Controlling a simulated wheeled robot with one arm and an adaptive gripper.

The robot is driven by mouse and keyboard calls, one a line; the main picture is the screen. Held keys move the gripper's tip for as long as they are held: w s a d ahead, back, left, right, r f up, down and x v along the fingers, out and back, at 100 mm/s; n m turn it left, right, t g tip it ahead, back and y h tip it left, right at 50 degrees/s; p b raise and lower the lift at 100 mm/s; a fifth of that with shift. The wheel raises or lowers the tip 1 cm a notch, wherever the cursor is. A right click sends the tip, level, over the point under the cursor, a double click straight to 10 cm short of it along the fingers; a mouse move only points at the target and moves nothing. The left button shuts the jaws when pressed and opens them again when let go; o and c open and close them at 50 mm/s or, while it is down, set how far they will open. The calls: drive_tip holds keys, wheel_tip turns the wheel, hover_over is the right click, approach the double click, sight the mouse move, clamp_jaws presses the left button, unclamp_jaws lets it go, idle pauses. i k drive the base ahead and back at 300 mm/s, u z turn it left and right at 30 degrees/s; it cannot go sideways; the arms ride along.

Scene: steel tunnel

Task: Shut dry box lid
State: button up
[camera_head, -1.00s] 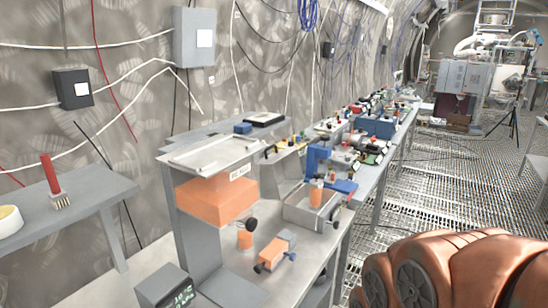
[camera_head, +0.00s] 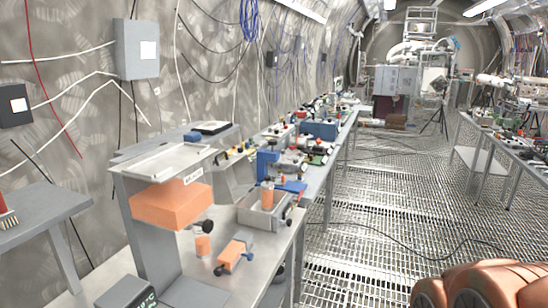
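I cannot say for sure which thing is the dry box. A pale metal tray-like top (camera_head: 172,160) sits on a grey stand at the left of the bench. A small white label (camera_head: 193,176) on its front edge is too small to read with certainty. An orange block (camera_head: 170,206) is below that top. An open grey metal bin (camera_head: 262,212) stands to its right with an orange cylinder and a blue piece in or over it. No lid can be clearly told apart. My gripper is not in view; only copper-coloured parts of my arm show at the bottom right.
A small orange and blue clamp-like part (camera_head: 232,255) and an orange cylinder (camera_head: 203,246) stand on the front bench. A display unit (camera_head: 127,292) is at the bottom left. A long cluttered bench runs back. The grated floor (camera_head: 385,190) is mostly open, with a cable across it.

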sight(231, 178)
drive_tip(key=z, duration=0.7)
drive_tip(key=i, duration=1.85)
drive_tip(key=u, duration=1.05)
drive_tip(key=i, duration=0.95)
drive_tip(key=u, duration=1.05)
